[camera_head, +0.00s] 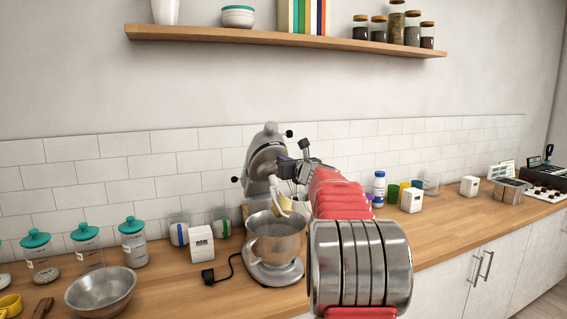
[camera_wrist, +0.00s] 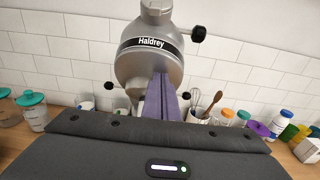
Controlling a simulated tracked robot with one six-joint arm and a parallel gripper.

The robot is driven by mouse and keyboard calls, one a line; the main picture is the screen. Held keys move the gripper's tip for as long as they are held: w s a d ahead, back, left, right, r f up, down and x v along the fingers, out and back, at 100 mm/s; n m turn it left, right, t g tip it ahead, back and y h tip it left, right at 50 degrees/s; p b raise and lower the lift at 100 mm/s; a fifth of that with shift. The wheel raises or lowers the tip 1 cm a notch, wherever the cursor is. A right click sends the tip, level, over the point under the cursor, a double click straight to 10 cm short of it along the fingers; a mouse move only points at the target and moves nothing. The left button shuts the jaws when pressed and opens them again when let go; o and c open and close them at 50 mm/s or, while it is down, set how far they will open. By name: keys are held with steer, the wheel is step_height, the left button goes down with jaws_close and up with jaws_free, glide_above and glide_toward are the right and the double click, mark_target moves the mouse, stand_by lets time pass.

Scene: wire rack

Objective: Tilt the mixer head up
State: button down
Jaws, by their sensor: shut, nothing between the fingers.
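The silver stand mixer (camera_head: 263,156) stands on the wooden counter, its head tilted up and back. The steel bowl (camera_head: 276,240) sits on its base, and a pale beater (camera_head: 283,206) shows above the bowl's rim. In the wrist view the mixer head (camera_wrist: 148,62) fills the upper middle, with a "Haldrey" label band and dark knobs. My gripper (camera_head: 284,168) is at the right side of the head. Its purple fingers (camera_wrist: 161,78) are shut with nothing between them, in front of the head's lower part. Whether they touch it I cannot tell.
Teal-lidded jars (camera_head: 133,242) and a metal bowl (camera_head: 101,291) stand left on the counter. A white box (camera_head: 201,245) is left of the mixer. A white bottle (camera_head: 379,188) and cups stand right. A shelf (camera_head: 283,40) is above.

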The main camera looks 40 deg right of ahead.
steer(key=r+v, duration=0.2)
steer(key=v, duration=0.9)
steer(key=shift+r, duration=0.35)
stand_by(0.6)
